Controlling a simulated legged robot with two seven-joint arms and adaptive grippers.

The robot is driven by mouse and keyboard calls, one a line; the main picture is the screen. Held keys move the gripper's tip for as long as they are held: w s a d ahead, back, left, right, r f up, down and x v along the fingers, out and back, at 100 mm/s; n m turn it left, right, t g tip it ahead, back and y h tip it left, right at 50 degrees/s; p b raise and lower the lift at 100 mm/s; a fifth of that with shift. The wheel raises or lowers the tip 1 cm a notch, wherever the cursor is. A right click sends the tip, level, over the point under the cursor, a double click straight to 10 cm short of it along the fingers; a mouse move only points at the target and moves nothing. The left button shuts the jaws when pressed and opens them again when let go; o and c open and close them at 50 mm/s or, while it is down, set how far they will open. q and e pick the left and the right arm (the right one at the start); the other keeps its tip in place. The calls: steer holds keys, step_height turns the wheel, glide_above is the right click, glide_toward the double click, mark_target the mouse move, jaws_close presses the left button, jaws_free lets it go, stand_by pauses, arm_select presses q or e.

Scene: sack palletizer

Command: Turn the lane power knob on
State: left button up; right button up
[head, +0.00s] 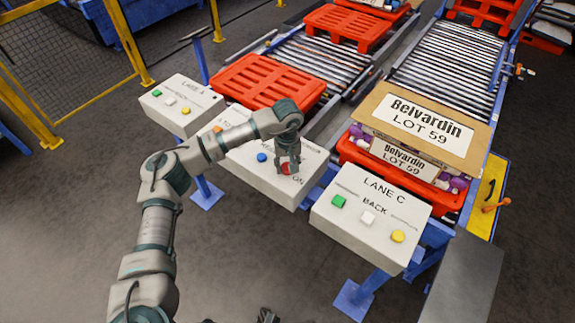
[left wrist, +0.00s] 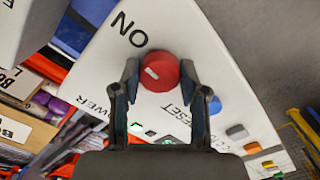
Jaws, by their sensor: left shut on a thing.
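The red power knob (head: 286,169) is on the sloped white face of the middle control box (head: 262,182), with the word ON just below and to its right in the head view. In the left wrist view the knob (left wrist: 160,72) has a short white mark left of its middle, and ON is printed to its upper left. My left gripper (head: 287,165) is shut on the knob, one finger on each side. The fingers partly hide the knob in the head view. A dark piece at the bottom edge, perhaps my right gripper (head: 268,316), is mostly cut off.
A blue button (head: 262,157) is close to the knob on the same box. The LANE C box (head: 370,212) stands to the right and another button box (head: 182,107) to the left. Behind are roller lanes, red pallets (head: 268,80) and Belvardin sacks. A yellow fence (head: 75,55) stands at left.

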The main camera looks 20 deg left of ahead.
mark_target(287, 166)
arm_select(q)
steer(key=o, duration=1)
steer(key=shift+w+r, duration=0.15)
steer(key=shift+r, duration=0.05)
steer(key=shift+o, duration=0.7)
steer(key=shift+f, duration=0.15)
step_height(287, 166, up, 12)
steer(key=shift+w+f, duration=0.1)
